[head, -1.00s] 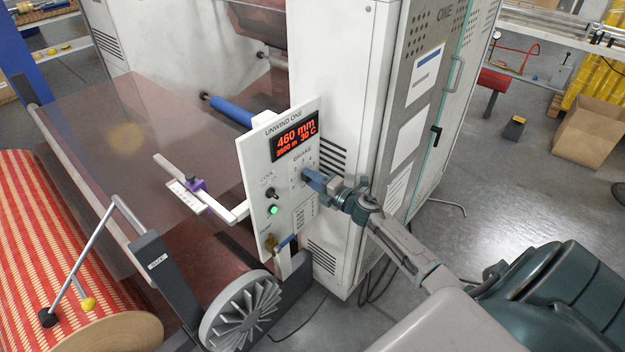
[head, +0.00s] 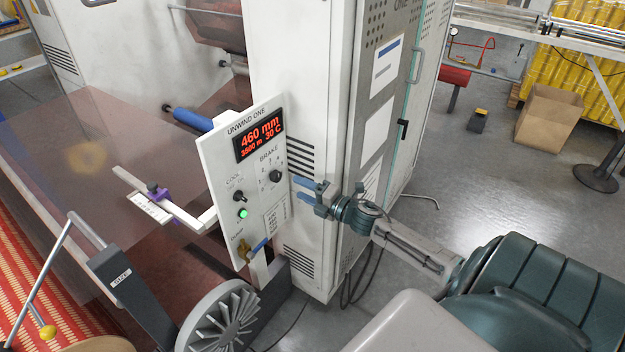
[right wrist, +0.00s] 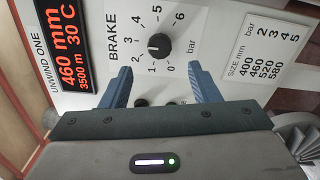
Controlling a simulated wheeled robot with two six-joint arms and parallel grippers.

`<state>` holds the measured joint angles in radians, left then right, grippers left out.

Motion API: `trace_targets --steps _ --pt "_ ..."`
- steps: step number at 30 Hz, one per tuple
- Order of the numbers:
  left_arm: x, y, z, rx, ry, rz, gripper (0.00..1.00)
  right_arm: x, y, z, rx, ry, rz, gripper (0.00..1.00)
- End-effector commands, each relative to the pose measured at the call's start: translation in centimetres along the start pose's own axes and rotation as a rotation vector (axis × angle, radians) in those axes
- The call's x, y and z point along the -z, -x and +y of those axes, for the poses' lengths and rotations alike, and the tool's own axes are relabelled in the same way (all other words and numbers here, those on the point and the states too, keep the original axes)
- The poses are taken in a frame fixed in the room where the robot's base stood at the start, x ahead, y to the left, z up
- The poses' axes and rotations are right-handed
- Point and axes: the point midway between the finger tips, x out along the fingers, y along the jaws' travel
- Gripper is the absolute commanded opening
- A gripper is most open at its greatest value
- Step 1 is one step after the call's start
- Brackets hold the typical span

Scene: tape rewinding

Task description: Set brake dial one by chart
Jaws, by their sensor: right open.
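The brake dial (head: 276,176) is a round black knob on the white UNWIND ONE panel (head: 222,160). In the right wrist view the dial (right wrist: 158,45) has numbers 0 to 6 around it, and its white mark appears to point toward 2. The display (right wrist: 68,50) reads 460 mm, 3500 m, 30 C. The chart (right wrist: 272,52) pairs sizes 400, 460, 520, 580 with 2, 3, 4, 5 bar. My right gripper (head: 297,188) is open and empty, its blue fingers apart from the panel, facing the dial. My left gripper is out of view.
Below the dial are a black COOL switch (head: 239,196), a green lit button (head: 243,213) and a brass valve with a blue handle (head: 258,246). The white cabinet (head: 300,90) stands behind the panel. Open floor (head: 480,190) lies to the right.

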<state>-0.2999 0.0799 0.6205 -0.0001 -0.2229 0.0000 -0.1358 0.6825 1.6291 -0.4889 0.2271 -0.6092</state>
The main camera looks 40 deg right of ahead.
Motion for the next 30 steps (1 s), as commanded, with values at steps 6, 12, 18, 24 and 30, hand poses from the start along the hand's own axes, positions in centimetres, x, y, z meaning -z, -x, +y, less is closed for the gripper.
trace_targets --steps 6,12,18,24,30 --pt "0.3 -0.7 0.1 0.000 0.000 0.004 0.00 0.0 1.7 -0.1 -0.001 0.001 0.000 0.56" --pt "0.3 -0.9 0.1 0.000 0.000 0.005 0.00 0.0 2.6 0.0 -0.001 0.001 0.000 0.56" --pt "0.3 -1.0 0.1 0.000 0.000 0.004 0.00 0.0 3.0 0.0 0.001 -0.001 -0.001 0.56" --pt "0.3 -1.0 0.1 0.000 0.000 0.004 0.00 0.0 3.0 0.0 0.000 0.000 -0.002 0.56" --pt "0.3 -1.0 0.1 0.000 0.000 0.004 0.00 0.0 3.0 0.0 0.000 0.000 -0.002 0.56"
